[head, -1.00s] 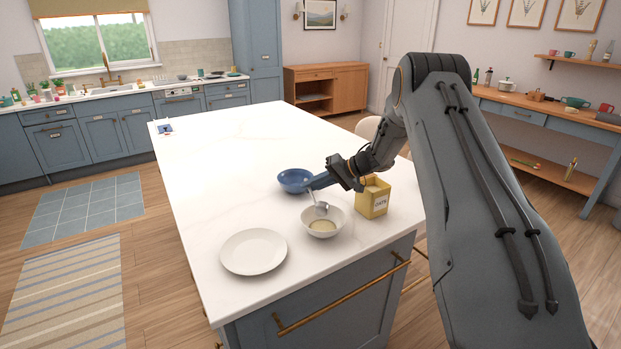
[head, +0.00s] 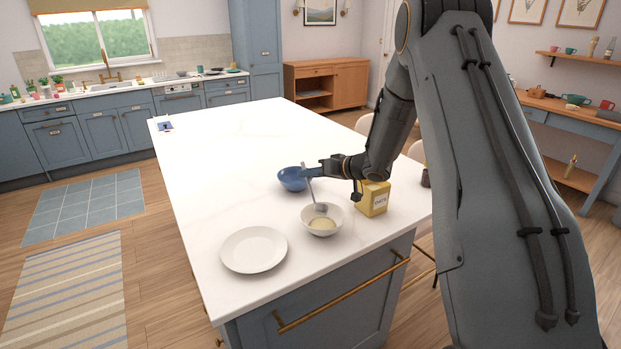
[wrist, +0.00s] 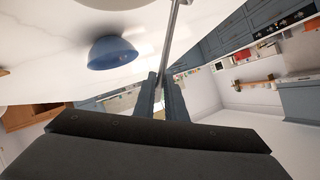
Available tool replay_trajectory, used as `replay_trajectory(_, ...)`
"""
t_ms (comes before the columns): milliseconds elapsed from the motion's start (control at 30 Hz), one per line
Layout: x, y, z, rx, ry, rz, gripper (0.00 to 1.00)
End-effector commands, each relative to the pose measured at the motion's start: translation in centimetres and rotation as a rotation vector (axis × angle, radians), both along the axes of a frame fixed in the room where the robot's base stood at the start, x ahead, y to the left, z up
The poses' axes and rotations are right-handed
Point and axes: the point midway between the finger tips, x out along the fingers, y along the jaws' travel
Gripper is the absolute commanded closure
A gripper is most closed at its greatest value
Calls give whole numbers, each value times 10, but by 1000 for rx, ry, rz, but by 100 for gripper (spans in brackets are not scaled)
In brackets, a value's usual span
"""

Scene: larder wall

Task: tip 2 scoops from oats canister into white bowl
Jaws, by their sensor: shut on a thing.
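My gripper (head: 312,172) is shut on the handle of a metal scoop (head: 320,207). The handle also shows between the fingers in the wrist view (wrist: 174,45). The scoop slants down and its head is at the white bowl (head: 306,221), inside or just above the rim; I cannot tell if it touches. Pale oats (head: 321,225) lie in the bottom of the white bowl. The oats canister (head: 373,200), a yellow box with a label, stands right of the bowl, below my wrist. Its open top is partly hidden by my arm. Whether the scoop head holds oats is unclear.
A blue bowl (head: 291,180) stands behind the white bowl, close to my gripper; it also shows in the wrist view (wrist: 110,53). A white plate (head: 253,250) lies front left.

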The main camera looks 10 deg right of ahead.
Motion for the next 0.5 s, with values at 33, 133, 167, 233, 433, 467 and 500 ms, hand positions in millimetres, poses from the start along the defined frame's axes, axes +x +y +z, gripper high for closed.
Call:
replay_trajectory(33,-1,1,-1,-13,-25,0,100)
replay_trajectory(133,-5,4,1,-41,-73,-1,100)
replay_trajectory(167,-6,4,2,-47,-85,0,100)
replay_trajectory(233,-8,6,5,-63,-116,1,100)
replay_trajectory(433,-15,9,10,-108,-198,0,100)
replay_trajectory(467,-16,10,11,-114,-209,0,100)
replay_trajectory(500,-18,11,12,-123,-225,1,100)
